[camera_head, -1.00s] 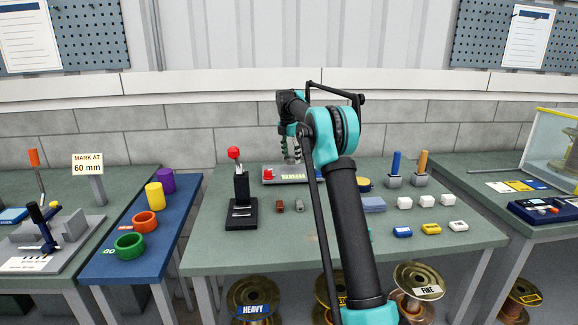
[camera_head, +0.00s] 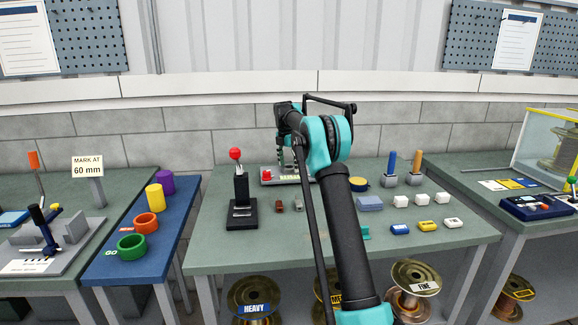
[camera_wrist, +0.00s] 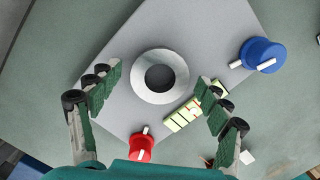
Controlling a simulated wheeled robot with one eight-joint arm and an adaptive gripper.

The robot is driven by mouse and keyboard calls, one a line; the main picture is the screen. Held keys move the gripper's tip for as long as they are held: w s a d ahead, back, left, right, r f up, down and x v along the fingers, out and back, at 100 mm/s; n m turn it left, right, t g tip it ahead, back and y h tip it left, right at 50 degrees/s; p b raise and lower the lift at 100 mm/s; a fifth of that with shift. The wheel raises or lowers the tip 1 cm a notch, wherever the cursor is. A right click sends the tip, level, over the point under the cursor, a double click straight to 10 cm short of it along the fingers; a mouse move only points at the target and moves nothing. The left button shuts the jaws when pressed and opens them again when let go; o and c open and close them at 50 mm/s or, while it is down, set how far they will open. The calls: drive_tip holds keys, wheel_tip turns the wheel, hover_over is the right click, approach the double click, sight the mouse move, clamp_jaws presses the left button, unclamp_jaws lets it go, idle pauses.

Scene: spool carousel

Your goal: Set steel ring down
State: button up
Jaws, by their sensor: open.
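The steel ring (camera_wrist: 180,82), pale grey with a dark round hole, appears to lie flat on a grey instrument plate (camera_wrist: 122,108) in the wrist view. My gripper (camera_wrist: 158,78) is open, with one green-padded finger to the left of the ring and one to the right. Both fingers look apart from the ring. In the head view the plate (camera_head: 268,183) stands at the back of the middle table, partly behind my arm. The ring cannot be made out there.
A black stand with a red ball knob (camera_head: 241,202) is left of the plate. Small brown and grey blocks (camera_head: 279,206) lie in front. White blocks (camera_head: 422,199), coloured tags (camera_head: 428,225) and handled blocks (camera_head: 391,174) fill the right side. The table's front left is clear.

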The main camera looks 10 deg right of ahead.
wheel_tip(320, 180, up, 12)
drive_tip(key=a, duration=0.1)
drive_tip(key=shift+s, duration=0.4)
drive_tip(key=shift+a+r, duration=0.1)
idle(1.5)
